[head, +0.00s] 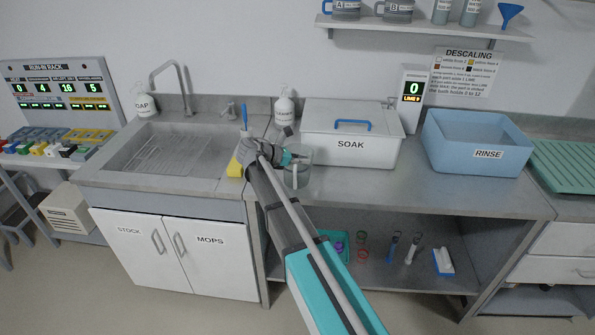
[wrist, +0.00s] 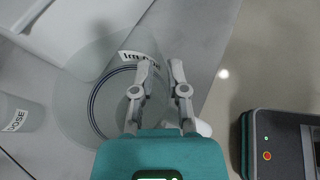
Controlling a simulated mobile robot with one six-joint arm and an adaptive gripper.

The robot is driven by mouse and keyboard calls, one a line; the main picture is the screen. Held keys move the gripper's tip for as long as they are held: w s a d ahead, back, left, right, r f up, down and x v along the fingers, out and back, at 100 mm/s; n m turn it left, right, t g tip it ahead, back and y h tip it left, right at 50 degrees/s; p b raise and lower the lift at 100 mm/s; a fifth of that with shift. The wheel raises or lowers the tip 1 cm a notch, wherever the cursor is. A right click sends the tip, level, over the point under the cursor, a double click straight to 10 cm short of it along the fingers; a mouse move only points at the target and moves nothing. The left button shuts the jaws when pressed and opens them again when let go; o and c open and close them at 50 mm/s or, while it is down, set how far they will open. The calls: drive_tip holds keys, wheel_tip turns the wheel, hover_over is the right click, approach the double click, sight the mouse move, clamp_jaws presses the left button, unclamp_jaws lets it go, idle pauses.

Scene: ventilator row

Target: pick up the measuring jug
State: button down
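A clear, see-through measuring jug (head: 303,176) stands on the steel counter in front of the white SOAK box. My gripper (head: 295,157) is at its upper left and partly covers it. In the wrist view the jug (wrist: 90,95) is a large transparent round shape with dark rings and a partly hidden label. My gripper (wrist: 161,66) has its two fingers a short gap apart. The left finger overlaps the jug's right edge and the right finger is outside it. I see nothing clearly between the fingers; whether they touch the jug is unclear.
The SOAK box (head: 350,158) is close behind the jug. A sink (head: 165,148) and a yellow sponge (head: 235,167) lie left. A blue RINSE tub (head: 475,140) stands right. A see-through DOSE vessel (wrist: 18,115) is at the wrist view's left. Counter right of the jug is clear.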

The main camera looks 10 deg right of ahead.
drive_tip(key=shift+r, duration=0.15)
idle(0.5)
drive_tip(key=s+d+r+p, duration=0.2)
drive_tip(key=s+r+p, duration=1)
drive_tip(key=s+p, duration=0.1)
drive_tip(key=shift+s+d+r, duration=0.25)
drive_tip(key=shift+s+r, duration=0.1)
drive_tip(key=shift+s, duration=0.1)
idle(1.0)
